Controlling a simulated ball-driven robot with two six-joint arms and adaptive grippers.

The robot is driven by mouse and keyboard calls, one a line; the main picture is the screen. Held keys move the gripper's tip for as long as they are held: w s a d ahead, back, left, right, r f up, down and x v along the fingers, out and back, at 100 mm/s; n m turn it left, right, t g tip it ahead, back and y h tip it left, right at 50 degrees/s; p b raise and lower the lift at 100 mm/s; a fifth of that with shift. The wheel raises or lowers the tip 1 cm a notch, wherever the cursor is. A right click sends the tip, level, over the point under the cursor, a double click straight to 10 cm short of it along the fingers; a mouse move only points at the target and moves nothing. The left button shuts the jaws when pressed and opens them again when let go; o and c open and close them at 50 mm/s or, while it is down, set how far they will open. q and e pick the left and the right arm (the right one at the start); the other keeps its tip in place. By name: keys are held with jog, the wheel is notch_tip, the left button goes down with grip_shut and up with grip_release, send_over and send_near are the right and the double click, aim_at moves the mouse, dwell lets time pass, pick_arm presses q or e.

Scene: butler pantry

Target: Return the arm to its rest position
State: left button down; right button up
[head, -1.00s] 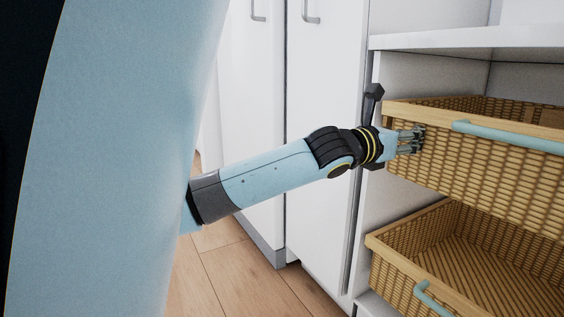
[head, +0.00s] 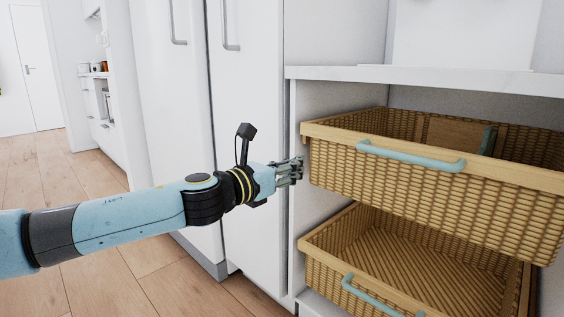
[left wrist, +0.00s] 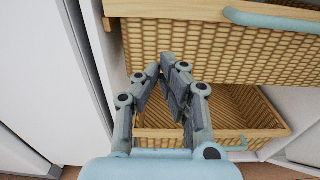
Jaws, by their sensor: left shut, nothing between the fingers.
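My left arm (head: 110,222) comes in from the left in the head view. Its gripper (head: 298,170) is shut and empty, just left of the upper wicker basket (head: 420,188), close to its front corner. In the left wrist view the fingers (left wrist: 172,72) come together in front of the upper basket's woven front (left wrist: 215,48), with the lower basket (left wrist: 265,112) beyond them. I cannot tell from the pictures whether the fingertips touch the wicker. My right gripper is in neither view.
The upper basket has a pale blue handle (head: 410,158) and stands pulled out. The lower basket (head: 420,270) is also out, with its own handle (head: 368,296). White cabinet doors (head: 250,130) stand behind my arm. Open wooden floor (head: 90,155) lies to the left.

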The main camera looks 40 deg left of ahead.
pick_arm(q)
jog(key=shift+s, duration=1.55)
